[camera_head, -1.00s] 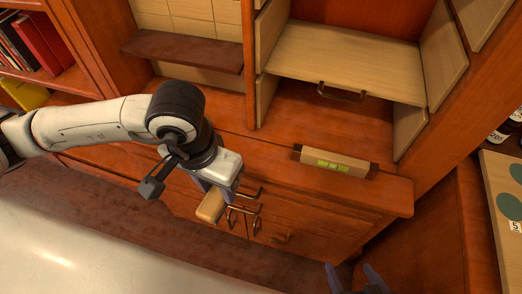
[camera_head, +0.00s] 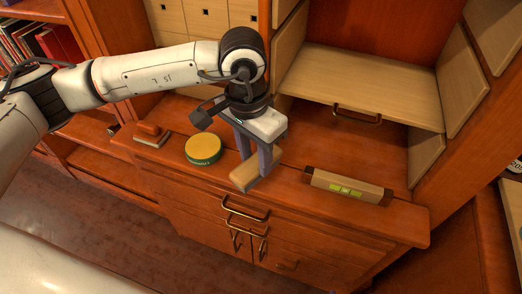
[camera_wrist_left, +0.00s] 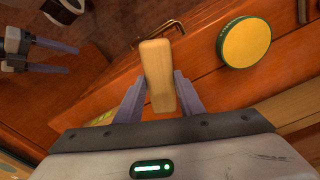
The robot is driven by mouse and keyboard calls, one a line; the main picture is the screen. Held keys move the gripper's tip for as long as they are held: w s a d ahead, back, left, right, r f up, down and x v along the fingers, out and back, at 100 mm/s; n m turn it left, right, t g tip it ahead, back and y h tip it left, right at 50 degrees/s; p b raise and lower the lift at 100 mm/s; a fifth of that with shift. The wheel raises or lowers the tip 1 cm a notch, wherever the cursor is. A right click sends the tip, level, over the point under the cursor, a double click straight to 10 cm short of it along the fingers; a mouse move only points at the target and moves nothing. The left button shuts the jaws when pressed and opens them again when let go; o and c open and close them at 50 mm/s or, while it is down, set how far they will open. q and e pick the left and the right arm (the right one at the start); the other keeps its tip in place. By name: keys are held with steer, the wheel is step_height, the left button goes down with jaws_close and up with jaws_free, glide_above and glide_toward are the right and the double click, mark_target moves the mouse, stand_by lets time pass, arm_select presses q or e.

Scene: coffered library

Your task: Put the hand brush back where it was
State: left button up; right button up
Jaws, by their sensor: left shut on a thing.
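My left gripper (camera_head: 257,166) is shut on the hand brush (camera_head: 243,175), which shows as a pale wooden block. It is held above the front edge of the cabinet counter (camera_head: 285,165), between a round tin and a spirit level. In the left wrist view the brush (camera_wrist_left: 159,75) stands lengthwise between the two grey fingers of the left gripper (camera_wrist_left: 160,92). I see only its wooden body; bristles are hidden. My right gripper (camera_wrist_left: 55,57) shows at the left of the left wrist view, fingers apart and empty.
A yellow-topped round tin (camera_head: 203,148) and a brown block-shaped thing (camera_head: 152,134) stand on the counter to the left. A spirit level (camera_head: 347,187) lies to the right. A shelf board with a handle (camera_head: 357,115) is behind. Drawer handles (camera_head: 245,210) protrude below the edge.

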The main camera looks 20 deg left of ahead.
arm_select(q)
steer(key=w, duration=0.3)
steer(key=shift+w, duration=0.25)
step_height(320, 180, down, 3)
steer(key=shift+f+p, duration=0.15)
steer(key=shift+p, duration=0.3)
steer(key=shift+f, duration=0.1)
steer(key=shift+f, duration=0.2)
steer(key=o, duration=1.1)
